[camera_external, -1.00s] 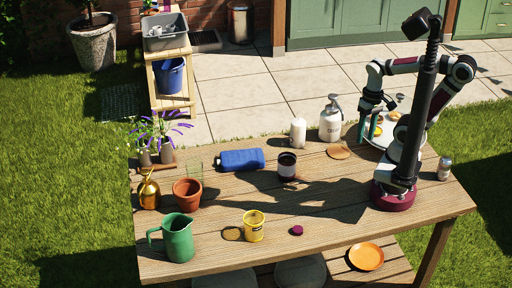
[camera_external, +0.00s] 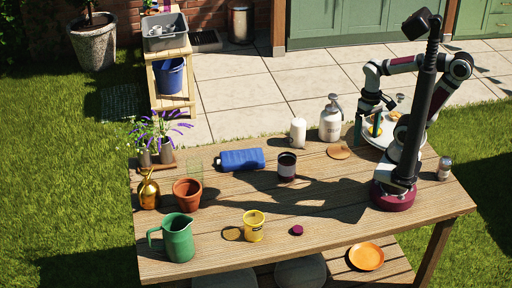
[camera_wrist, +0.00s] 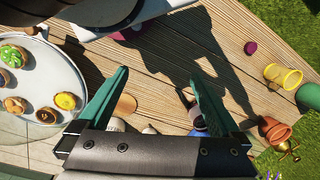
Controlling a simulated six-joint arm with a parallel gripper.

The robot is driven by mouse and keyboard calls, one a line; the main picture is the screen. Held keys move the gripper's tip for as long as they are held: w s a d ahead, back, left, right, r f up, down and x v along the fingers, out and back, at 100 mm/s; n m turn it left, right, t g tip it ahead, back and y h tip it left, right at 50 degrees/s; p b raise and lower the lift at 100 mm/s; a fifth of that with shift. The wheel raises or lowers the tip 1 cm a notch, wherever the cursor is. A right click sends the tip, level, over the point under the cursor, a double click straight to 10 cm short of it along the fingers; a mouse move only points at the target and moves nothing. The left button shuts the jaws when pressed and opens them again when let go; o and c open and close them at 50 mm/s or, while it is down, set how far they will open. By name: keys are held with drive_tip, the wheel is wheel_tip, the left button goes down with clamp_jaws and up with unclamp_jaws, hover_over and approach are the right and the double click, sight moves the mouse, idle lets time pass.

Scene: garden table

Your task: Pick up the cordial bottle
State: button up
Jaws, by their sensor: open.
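A dark cylinder with a pale band (camera_external: 287,167) stands upright mid-table in the external view. It may be the cordial bottle, but I cannot read its label. In the wrist view a dark shape with a pale band (camera_wrist: 187,100) shows between my fingers, partly lost in shadow. My gripper (camera_external: 367,129) is at the right of the table, above the left edge of the round plate, well right of the dark cylinder.
A blue roll (camera_external: 241,160), a white candle-like cylinder (camera_external: 298,132) and a pump bottle (camera_external: 331,122) stand or lie around the dark cylinder. A plate of pastries (camera_wrist: 70,65) is beside my gripper. A yellow cup (camera_external: 253,227) and green jug (camera_external: 178,238) are in front.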

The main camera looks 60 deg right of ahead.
drive_tip(key=w+d+f+n+g+h, duration=0.25)
drive_tip(key=n+h, duration=0.35)
drive_tip(key=n, duration=0.4)
drive_tip(key=n+t+h, duration=0.2)
drive_tip(key=n+t, duration=1.3)
drive_tip(key=n, duration=0.9)
approach(292, 160)
drive_tip(key=shift+g, duration=0.25)
drive_tip(key=x, duration=1)
drive_tip(key=shift+w+r, duration=0.15)
drive_tip(key=shift+w, duration=0.1)
drive_tip(key=x, duration=0.6)
drive_tip(key=shift+w+d+r, duration=0.1)
drive_tip(key=shift+d+r, duration=0.1)
clamp_jaws()
